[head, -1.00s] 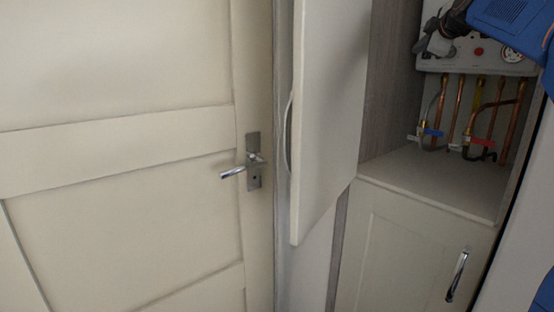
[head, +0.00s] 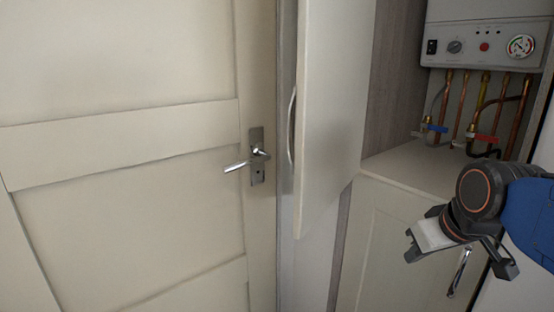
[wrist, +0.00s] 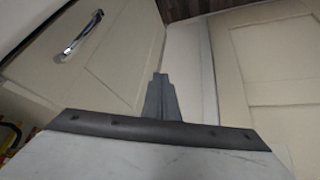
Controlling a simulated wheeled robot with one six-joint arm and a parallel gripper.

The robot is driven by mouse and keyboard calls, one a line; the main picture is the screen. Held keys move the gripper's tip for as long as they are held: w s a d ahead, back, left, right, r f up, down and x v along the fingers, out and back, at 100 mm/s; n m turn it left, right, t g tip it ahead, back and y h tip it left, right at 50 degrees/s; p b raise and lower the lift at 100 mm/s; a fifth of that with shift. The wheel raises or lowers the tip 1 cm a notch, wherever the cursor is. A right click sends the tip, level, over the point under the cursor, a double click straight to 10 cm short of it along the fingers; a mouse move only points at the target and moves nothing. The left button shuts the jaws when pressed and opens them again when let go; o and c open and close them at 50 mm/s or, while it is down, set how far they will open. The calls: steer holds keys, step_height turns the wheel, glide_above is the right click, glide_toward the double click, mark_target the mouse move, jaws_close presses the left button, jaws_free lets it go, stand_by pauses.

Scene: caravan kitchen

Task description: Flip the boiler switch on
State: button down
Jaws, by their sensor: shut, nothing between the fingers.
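The boiler (head: 480,40) is a white box on the wall at the upper right of the head view. Its black rocker switch (head: 432,46) is at the left of the front panel, beside a knob (head: 455,46). The switch is in plain sight, but too small to tell which way it is tipped. My gripper (head: 410,256) is at the lower right, well below the switch and apart from it, in front of the lower cupboard. In the wrist view its fingers (wrist: 158,96) are together and empty, pointing at cupboard fronts; the boiler is not in that view.
An open cupboard door (head: 333,110) stands left of the boiler niche. Copper pipes with valves (head: 465,110) hang beneath the boiler above a shelf (head: 410,168). A lower cupboard with a chrome handle (head: 458,272) is behind my gripper. A cream door (head: 120,160) fills the left.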

mark_target(431, 47)
steer(key=s+f+m+g, duration=0.2)
steer(key=s+f, duration=0.7)
steer(key=f, duration=0.1)
steer(key=w+d+r+n+t, duration=0.3)
steer(key=w+r+n+t, duration=0.4)
steer(key=w+r, duration=1.85)
steer(key=w+d+r+n+t+h, duration=0.1)
steer(key=w+d+r+n+t, duration=0.15)
steer(key=w+d+r, duration=0.45)
steer(key=w+d+r+n+t+h, duration=0.1)
steer(key=w+d+r+n, duration=0.2)
steer(key=r, duration=0.8)
steer(key=w+d+r+n+t, duration=0.25)
steer(key=w+d+r, duration=0.25)
steer(key=r, duration=0.4)
steer(key=w+d, duration=0.4)
steer(key=w, duration=0.8)
steer(key=shift+w+f+g, duration=0.15)
steer(key=shift+f+g, duration=0.15)
steer(key=shift+f, duration=0.15)
